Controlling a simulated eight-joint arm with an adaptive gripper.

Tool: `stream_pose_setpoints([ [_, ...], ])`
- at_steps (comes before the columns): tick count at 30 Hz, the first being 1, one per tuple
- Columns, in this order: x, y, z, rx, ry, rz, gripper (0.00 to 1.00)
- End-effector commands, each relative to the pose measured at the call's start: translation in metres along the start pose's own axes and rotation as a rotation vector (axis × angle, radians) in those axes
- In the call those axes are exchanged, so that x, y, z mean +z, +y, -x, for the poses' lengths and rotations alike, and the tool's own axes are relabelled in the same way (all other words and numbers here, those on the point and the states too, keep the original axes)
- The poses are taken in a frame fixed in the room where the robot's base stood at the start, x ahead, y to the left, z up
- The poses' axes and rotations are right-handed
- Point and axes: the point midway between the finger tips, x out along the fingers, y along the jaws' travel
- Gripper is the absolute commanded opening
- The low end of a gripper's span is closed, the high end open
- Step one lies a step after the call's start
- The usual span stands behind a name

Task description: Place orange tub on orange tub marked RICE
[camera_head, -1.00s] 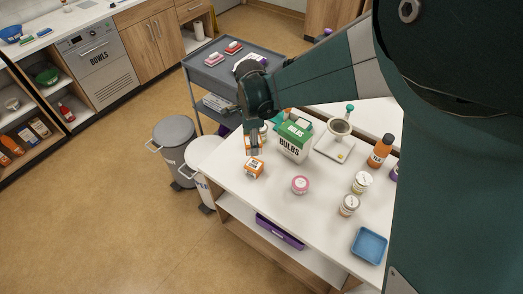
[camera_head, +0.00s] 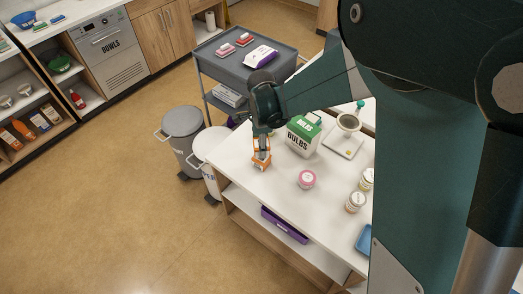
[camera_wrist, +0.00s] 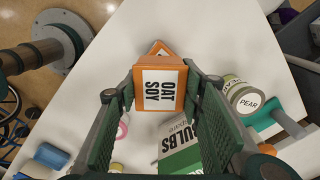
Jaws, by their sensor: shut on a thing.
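My gripper (camera_head: 262,142) is shut on an orange tub with a white label (camera_wrist: 160,90), between its two green fingers in the wrist view. The label's dark lettering is turned sideways. A second orange tub (camera_head: 261,164) stands on the white table near its left corner, directly below the held one in the head view. One corner of this lower tub (camera_wrist: 159,47) shows past the held tub in the wrist view, at a different angle. Its label is mostly hidden, so I cannot read RICE. I cannot tell whether the two tubs touch.
A green and white BULBS carton (camera_head: 302,136) stands close to the right of the tubs. A pink-lidded jar (camera_head: 306,179) and a white jar (camera_head: 356,201) stand nearer the front. A PEAR can (camera_wrist: 241,98) is beside my gripper. The white table (camera_head: 275,190) is clear between them.

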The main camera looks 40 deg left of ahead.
Motion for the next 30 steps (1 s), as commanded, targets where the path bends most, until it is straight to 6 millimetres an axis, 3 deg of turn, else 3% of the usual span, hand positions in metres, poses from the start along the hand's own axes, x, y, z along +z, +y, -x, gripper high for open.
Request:
stream_pose_setpoints([
  [10, 0.0, 0.0, -0.03, 0.0, 0.0, 0.0, 0.23],
  [26, 0.0, 0.0, -0.038, 0.0, 0.0, 0.0, 0.23],
  [27, 0.0, 0.0, -0.038, 0.0, 0.0, 0.0, 0.4],
  [30, 0.0, 0.0, -0.037, 0.0, 0.0, 0.0, 0.52],
])
